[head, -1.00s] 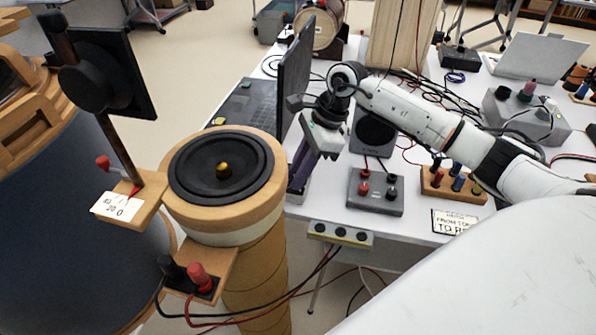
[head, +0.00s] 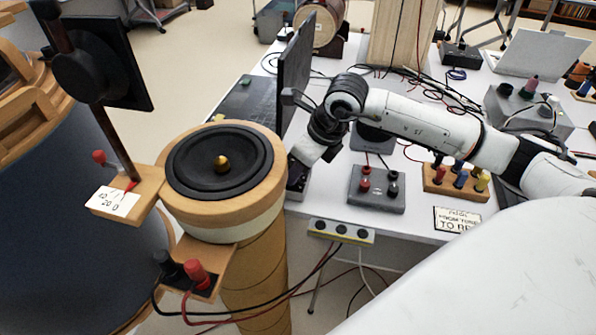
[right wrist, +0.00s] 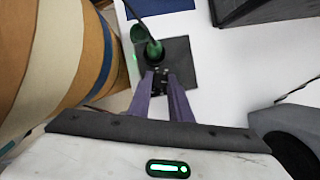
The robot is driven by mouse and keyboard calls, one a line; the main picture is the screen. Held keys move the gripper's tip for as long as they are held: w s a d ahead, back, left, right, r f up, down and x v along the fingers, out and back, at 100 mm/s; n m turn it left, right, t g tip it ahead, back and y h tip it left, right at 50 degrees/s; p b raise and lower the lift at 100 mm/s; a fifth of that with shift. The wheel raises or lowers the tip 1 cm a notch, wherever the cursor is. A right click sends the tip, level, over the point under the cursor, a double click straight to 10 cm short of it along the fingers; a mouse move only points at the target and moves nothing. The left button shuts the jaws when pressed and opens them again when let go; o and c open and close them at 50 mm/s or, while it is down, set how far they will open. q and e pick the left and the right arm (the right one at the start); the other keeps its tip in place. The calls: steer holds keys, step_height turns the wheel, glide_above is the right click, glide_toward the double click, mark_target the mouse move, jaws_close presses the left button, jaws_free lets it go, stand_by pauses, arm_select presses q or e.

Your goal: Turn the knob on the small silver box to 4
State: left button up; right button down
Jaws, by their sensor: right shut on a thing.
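A small box stands at the table's left edge beside the round wooden speaker column. In the head view only part of the box (head: 297,182) shows below my right gripper (head: 308,150), whose fingers are hidden there. In the right wrist view the box's dark square top (right wrist: 180,58) carries a green plug (right wrist: 154,50) with a cable. My right gripper (right wrist: 160,86) has its two purple fingers closed in around a small dark part on the near side of the box top, apparently the knob. The knob's setting cannot be read. My left gripper is not in view.
The speaker column (head: 265,209) with its black cone stands close left of my right gripper. A laptop (head: 297,75) is behind it. A grey terminal box (head: 377,190) and a wooden terminal block (head: 455,182) stand to the right. A power strip (head: 341,232) hangs on the table's front edge.

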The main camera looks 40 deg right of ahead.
steer(key=shift+m+h, duration=0.4)
steer(key=shift+m, duration=0.5)
steer(key=shift+r, duration=0.1)
steer(key=c, duration=1.6)
jaws_free()
steer(key=v, duration=1)
steer(key=shift+s+a+r, duration=0.1)
steer(key=shift+s+a, duration=0.05)
